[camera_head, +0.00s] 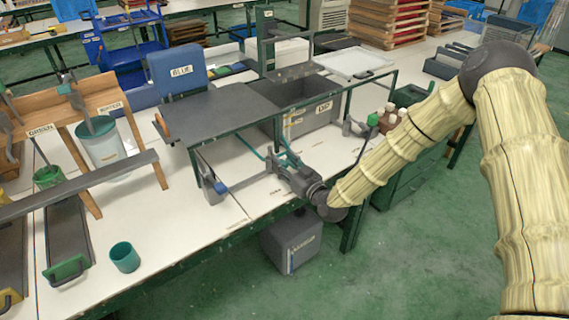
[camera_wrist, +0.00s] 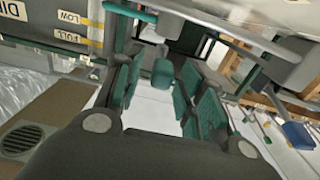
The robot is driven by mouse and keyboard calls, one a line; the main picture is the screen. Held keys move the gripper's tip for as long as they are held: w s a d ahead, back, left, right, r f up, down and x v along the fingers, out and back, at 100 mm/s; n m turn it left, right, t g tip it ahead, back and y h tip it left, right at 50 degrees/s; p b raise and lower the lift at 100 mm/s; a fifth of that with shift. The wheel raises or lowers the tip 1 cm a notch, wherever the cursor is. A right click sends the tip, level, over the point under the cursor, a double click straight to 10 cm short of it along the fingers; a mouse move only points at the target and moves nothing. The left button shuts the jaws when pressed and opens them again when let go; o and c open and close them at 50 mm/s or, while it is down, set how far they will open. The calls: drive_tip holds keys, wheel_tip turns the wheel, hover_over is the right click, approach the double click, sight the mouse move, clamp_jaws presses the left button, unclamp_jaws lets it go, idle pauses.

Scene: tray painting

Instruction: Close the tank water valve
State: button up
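The tank (camera_head: 318,112) is a grey open basin with a "DIP" label, set in the green frame on the bench. In the wrist view its wall (camera_wrist: 50,28) shows at the upper left with yellow "LOW" and "FULL" marks. My gripper (camera_head: 279,156) is at the bench front below the tank. Its teal fingers are apart in the wrist view (camera_wrist: 160,88). A small teal piece (camera_wrist: 163,71) shows between or just beyond the fingers. It may be the valve handle, but I cannot tell, nor whether anything touches it. The valve is not clearly identifiable in the head view.
A dark board (camera_head: 217,112) lies on the frame left of the tank. A grey fixture with a blue handle (camera_head: 218,187) stands left of my gripper. A grey box (camera_head: 292,243) sits below the bench edge. Brown bottles (camera_head: 390,118) stand to the right. The bench front is mostly clear.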

clamp_jaws()
